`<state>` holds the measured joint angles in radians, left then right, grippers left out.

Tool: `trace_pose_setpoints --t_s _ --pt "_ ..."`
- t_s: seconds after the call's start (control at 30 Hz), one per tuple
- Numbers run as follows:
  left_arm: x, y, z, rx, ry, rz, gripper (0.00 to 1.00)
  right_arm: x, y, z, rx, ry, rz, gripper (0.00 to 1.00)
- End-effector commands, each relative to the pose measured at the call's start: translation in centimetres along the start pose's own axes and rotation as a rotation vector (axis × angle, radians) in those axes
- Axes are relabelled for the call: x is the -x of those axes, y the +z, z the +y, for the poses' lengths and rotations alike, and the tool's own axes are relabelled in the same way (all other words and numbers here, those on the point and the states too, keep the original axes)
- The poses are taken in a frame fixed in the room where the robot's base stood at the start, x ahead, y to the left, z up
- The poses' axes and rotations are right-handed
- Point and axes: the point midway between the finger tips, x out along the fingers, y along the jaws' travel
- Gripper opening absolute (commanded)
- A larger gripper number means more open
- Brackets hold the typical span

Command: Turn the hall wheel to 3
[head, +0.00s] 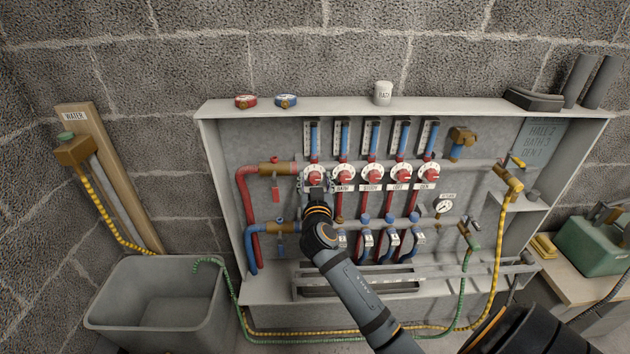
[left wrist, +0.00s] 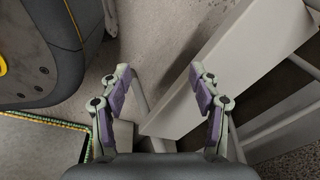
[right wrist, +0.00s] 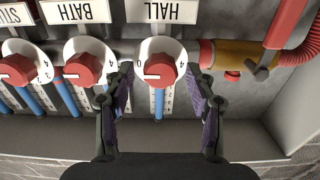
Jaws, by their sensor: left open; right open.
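The hall wheel is a red knob on a white numbered dial (right wrist: 160,68), under an upside-down HALL label (right wrist: 163,11) in the right wrist view. In that view its white mark points left; a 0 and a 4 show on the dial. In the head view the wheel (head: 315,174) is leftmost in the row. My right gripper (right wrist: 160,90) is open, one finger on each side of the wheel, apart from it as far as I can tell. It also shows just below the wheel in the head view (head: 315,188). My left gripper (left wrist: 158,82) is open and empty.
The bath wheel (right wrist: 84,68) sits close beside one right finger, a brass pipe fitting (right wrist: 240,54) beyond the other. A grey board (head: 546,128) reads HALL 3, BATH 2, DEN 1. A grey tub (head: 160,300) stands left.

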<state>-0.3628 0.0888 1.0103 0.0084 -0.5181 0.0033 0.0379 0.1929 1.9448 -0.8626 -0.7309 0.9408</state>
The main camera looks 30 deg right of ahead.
Motion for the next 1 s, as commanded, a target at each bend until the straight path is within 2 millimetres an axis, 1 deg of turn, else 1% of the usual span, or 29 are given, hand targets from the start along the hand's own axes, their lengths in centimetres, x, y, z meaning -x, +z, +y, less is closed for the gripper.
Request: trace_pose_setpoints --t_s 0.07,0.47,0.77,0.93,1.0 --pt "0.00 -0.02 0.01 0.000 0.000 0.000 0.63 0.02 0.01 -0.01 0.000 0.000 0.000 0.56" --pt "0.02 -0.10 0.02 0.000 0.000 0.001 0.63 0.05 0.03 -0.01 0.001 0.000 0.000 0.01" --pt "0.20 -0.19 0.00 0.000 0.000 0.004 0.63 0.06 -0.02 -0.03 0.040 0.000 0.000 0.01" --pt "0.35 0.16 -0.04 0.000 0.000 0.004 0.63 0.05 -0.11 -0.08 0.131 0.000 0.000 0.01" --pt "0.34 0.59 -0.07 0.000 0.000 0.002 0.63 0.05 -0.12 -0.11 0.183 -0.001 0.000 0.01"
